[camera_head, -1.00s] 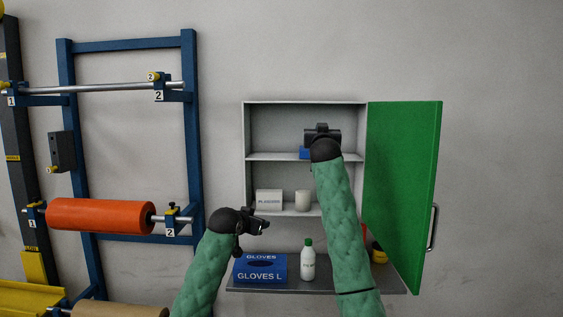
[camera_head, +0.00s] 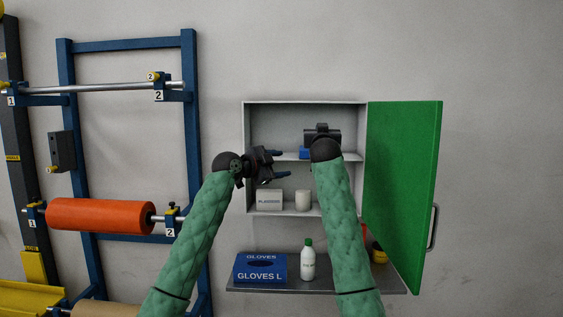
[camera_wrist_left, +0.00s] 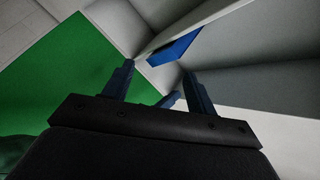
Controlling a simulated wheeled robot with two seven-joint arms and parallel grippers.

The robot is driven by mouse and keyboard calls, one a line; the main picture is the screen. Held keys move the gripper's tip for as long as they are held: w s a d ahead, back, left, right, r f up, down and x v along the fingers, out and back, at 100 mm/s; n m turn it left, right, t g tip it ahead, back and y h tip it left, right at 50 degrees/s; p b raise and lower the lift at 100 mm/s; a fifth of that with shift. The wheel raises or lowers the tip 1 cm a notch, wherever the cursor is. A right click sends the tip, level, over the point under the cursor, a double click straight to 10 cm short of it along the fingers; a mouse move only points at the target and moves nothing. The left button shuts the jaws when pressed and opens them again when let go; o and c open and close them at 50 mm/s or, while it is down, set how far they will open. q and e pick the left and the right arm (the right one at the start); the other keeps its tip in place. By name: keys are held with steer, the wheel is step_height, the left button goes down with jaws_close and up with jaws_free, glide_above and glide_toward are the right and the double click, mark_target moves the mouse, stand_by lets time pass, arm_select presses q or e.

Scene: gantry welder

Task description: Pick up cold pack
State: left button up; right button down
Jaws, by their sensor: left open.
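A blue item (camera_head: 304,153), likely the cold pack, sits at the upper shelf of the open cabinet. My right arm hides most of it, and it also shows in the left wrist view (camera_wrist_left: 175,47) as a flat blue shape along a pale shelf. My left gripper (camera_head: 279,163) is open and empty, left of the blue item and around the upper shelf's front edge height. In the left wrist view its two fingers are apart, with the blue item beyond them. My right gripper (camera_head: 322,134) is in front of the upper compartment; its fingers cannot be made out.
The green door (camera_head: 405,190) stands open at right. A white box (camera_head: 268,197) and a white cup (camera_head: 302,199) stand on the middle shelf (camera_head: 285,211). A blue gloves box (camera_head: 260,269) and a white bottle (camera_head: 308,264) stand on the bottom ledge. An orange roll (camera_head: 100,215) is at left.

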arm_select(q)
steer(key=m, duration=0.2)
steer(key=r+m+h, duration=0.1)
steer(key=m, duration=0.5)
steer(key=shift+s+d+r+h, duration=0.15)
steer(key=shift+s+d+h, duration=0.15)
steer(key=shift+d, duration=0.1)
steer(key=shift+w, duration=0.1)
steer(key=x, duration=1.2)
steer(key=shift+d, duration=0.1)
steer(key=c, duration=1.2)
arm_select(e)
steer(key=shift+s+r, duration=0.1)
steer(key=shift+r, duration=0.5)
